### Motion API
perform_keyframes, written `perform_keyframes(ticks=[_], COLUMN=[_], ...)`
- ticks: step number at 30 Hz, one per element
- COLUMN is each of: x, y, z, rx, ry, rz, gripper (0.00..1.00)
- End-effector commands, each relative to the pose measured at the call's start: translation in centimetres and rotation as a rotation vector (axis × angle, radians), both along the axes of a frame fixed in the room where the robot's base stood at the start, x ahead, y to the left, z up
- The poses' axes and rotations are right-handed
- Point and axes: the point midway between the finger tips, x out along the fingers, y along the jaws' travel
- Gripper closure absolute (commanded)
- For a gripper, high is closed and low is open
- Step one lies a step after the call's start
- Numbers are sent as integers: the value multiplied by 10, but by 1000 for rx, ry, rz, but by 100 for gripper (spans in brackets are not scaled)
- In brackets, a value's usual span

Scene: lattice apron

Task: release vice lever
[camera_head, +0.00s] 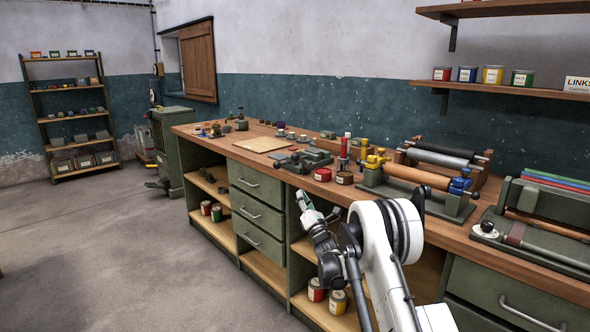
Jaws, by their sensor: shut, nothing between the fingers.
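A low green metal fixture (303,160), which looks like the vice, sits near the front edge of the workbench (262,144). Its lever is too small to make out clearly. My gripper (302,197) is in front of the bench, below and apart from the fixture in the picture. It is shut and empty. My white and dark arm reaches up from the bottom right and hides part of the bench front.
Green drawers (258,212) and open shelves fill the bench front. The floor (110,240) at left is clear.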

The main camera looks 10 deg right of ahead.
Motion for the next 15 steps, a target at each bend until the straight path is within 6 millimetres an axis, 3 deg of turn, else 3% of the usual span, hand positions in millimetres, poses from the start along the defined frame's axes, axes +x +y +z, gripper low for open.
perform_keyframes(ticks=[15], x=[70], y=[18], z=[38], rx=[1], ry=[0], rz=[2], gripper=[100])
